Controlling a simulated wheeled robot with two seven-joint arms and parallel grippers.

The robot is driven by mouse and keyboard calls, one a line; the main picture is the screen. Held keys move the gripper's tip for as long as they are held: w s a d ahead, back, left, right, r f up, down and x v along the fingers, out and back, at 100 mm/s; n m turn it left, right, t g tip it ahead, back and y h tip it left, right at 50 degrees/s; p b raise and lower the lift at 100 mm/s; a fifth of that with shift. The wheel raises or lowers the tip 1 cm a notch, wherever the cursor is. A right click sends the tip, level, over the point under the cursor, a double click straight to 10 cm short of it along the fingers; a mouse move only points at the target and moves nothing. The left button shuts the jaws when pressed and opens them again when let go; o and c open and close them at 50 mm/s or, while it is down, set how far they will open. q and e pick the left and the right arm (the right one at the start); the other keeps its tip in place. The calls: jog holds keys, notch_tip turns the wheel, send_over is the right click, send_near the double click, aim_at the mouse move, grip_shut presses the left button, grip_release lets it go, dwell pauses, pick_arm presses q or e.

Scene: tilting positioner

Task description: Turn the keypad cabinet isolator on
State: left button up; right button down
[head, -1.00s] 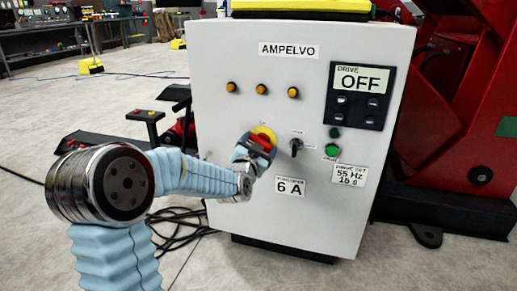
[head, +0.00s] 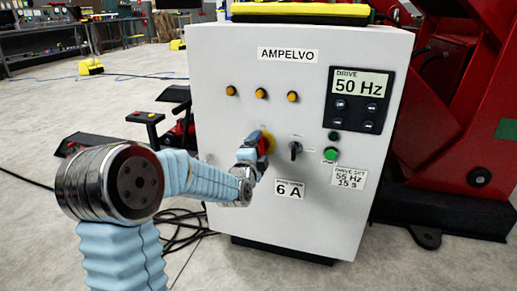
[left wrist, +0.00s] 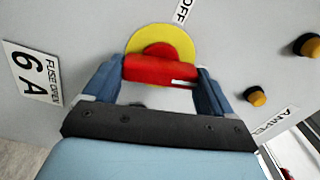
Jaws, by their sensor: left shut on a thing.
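The grey cabinet (head: 225,130) bears the name AMPELVO and a keypad (head: 357,112) whose display reads DRIVE 50 Hz. The isolator is a red handle on a yellow disc (head: 270,142). In the left wrist view the red handle (left wrist: 160,69) lies between my blue fingertips, with the yellow disc (left wrist: 135,42) behind it. My left gripper (head: 256,147) is shut on the handle and hides part of it in the head view. An OFF label (left wrist: 182,10) shows beside the disc in the left wrist view. My right gripper is in neither view.
To the right of the isolator are a black selector switch (head: 295,149) and a lit green button (head: 331,154). Several amber lamps (head: 261,93) sit above. A red machine (head: 440,130) stands right of the cabinet. Black cables (head: 183,228) lie on the floor at left.

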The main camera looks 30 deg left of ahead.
pick_arm(q)
jog(key=shift+r+m, duration=0.1)
jog(key=shift+m, duration=1.1)
jog(key=o, duration=0.8)
jog(key=shift+w, duration=0.1)
jog(key=shift+o, duration=0.2)
jog(key=p+v, duration=0.1)
jog(key=v, duration=1.3)
